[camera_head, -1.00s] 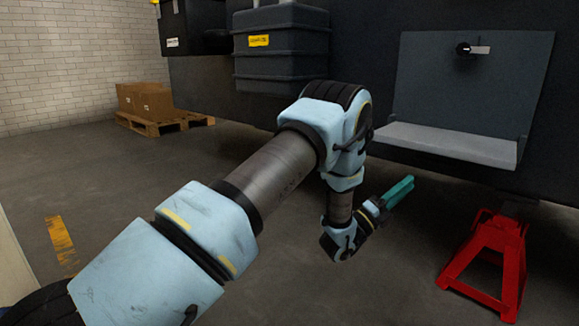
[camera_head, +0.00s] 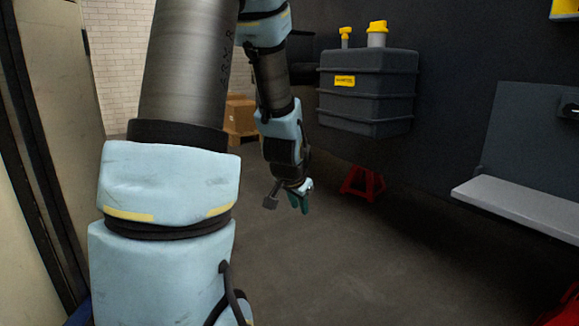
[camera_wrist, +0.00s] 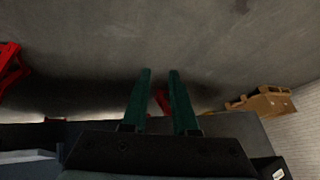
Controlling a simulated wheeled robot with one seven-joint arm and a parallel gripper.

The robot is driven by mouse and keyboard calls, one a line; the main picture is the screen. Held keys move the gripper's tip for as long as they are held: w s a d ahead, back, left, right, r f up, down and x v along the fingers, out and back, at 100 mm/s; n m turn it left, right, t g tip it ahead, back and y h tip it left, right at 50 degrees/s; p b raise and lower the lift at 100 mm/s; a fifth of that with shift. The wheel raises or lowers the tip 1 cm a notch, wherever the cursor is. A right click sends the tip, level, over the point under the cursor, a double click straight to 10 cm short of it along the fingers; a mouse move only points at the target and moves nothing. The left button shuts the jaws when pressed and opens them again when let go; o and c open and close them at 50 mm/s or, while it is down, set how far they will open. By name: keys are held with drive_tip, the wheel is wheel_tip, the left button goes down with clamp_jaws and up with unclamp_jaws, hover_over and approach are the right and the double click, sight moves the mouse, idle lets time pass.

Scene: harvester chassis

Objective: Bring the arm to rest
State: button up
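My arm rises along the left of the head view, and its far part hangs down near the middle. My gripper (camera_head: 300,204) is at the lower end, pointing down above the floor and apart from everything around it. In the wrist view my gripper (camera_wrist: 160,80) has its two green fingers spread with a gap between them. Nothing is held. A red stand (camera_wrist: 163,101) shows in that gap, some way beyond the fingers.
A dark tank (camera_head: 367,92) with yellow caps is on the dark chassis wall. A red stand (camera_head: 362,184) stands below it. A grey step (camera_head: 520,207) juts out at right. Boxes (camera_head: 240,117) sit at the back. A pale panel (camera_head: 62,120) is close at left. The middle floor is clear.

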drive_tip(key=s+a+r+n+g+y+p, duration=0.1)
drive_tip(key=s+a+r+n+g, duration=0.1)
drive_tip(key=s+a+n, duration=0.4)
drive_tip(key=s+a+r+n+g+y+p, duration=0.1)
drive_tip(key=s+a+r+g, duration=0.15)
drive_tip(key=s, duration=0.65)
wheel_tip(320, 180, up, 37)
drive_tip(key=p, duration=3.8)
drive_tip(key=shift+a+f, duration=0.2)
drive_tip(key=shift+a, duration=0.1)
drive_tip(key=shift+w, duration=0.1)
